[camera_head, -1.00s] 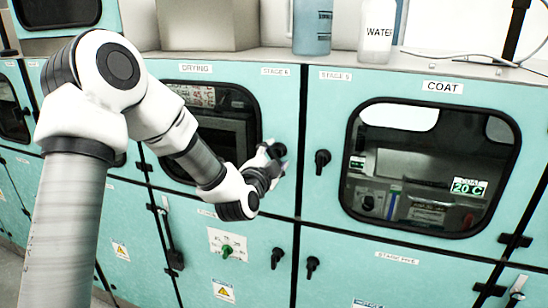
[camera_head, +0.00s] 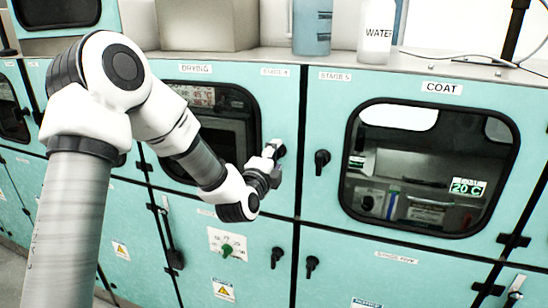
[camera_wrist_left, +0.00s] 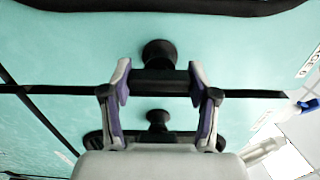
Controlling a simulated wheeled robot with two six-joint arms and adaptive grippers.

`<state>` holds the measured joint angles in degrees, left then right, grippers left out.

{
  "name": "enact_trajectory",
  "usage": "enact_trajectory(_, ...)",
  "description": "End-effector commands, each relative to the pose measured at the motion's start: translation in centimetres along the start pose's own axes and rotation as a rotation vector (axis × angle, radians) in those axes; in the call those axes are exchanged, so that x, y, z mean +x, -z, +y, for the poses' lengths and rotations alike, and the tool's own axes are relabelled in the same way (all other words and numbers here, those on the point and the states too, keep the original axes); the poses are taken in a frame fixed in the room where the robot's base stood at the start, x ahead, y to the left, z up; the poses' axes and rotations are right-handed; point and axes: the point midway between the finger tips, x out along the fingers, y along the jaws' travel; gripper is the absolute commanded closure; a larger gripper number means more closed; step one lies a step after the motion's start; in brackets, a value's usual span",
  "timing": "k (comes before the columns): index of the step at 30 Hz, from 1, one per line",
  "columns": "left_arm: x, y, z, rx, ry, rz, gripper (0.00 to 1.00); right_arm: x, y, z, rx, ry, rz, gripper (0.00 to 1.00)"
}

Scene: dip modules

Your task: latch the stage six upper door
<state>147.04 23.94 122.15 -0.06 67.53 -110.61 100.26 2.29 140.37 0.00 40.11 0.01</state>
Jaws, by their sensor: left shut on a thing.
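The stage six upper door (camera_head: 178,98) is a teal panel with a dark window and a "DRYING" label. It sits flush with the panels around it. Its black latch handle (camera_head: 280,147) is at the door's right edge, partly hidden by my left gripper (camera_head: 270,154). In the left wrist view, the handle's round black hub (camera_wrist_left: 158,52) shows just beyond my fingertips. My left gripper (camera_wrist_left: 160,76) is shut on the handle's dark bar, one finger at each end of it. My right gripper is not in view.
The "COAT" door (camera_head: 430,165) with its own black handle (camera_head: 322,160) is to the right. A water bottle (camera_head: 377,32) and a blue bottle (camera_head: 312,28) stand on the counter.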

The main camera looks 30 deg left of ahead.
Motion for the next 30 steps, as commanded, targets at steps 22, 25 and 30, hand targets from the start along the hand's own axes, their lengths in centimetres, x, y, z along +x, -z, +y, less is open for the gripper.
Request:
enact_trajectory(22,-0.1,0.0,0.0,0.003,0.000,0.000,0.15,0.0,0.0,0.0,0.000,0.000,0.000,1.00)
enact_trajectory(25,-0.8,0.0,0.0,0.002,-0.001,0.001,0.15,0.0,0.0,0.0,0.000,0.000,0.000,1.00)
enact_trajectory(30,-4.0,0.1,0.0,0.000,-0.002,0.002,0.15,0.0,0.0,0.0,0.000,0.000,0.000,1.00)
